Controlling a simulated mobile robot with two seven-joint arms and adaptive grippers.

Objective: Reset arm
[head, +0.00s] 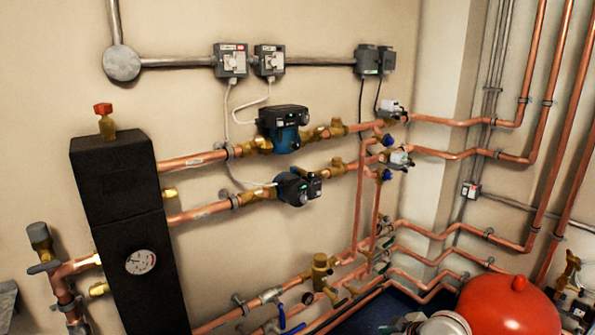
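Neither of my grippers can be made out in the head view. A pale rounded shape is cut off by the bottom edge right of centre, and I cannot tell what it is. The copper manifold fills the wall: copper pipes (196,161) run from a tall black block (118,205) with a round gauge (140,262). Two pumps sit on the pipes, a blue and black upper pump (284,130) and a smaller lower pump (297,188).
A red rounded vessel (508,308) stands at the bottom right. Vertical copper pipes (550,130) line the right wall. Grey switch boxes (231,62) hang high on the wall. Low pipes with valves, including a brass fitting (320,272), run along the bottom.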

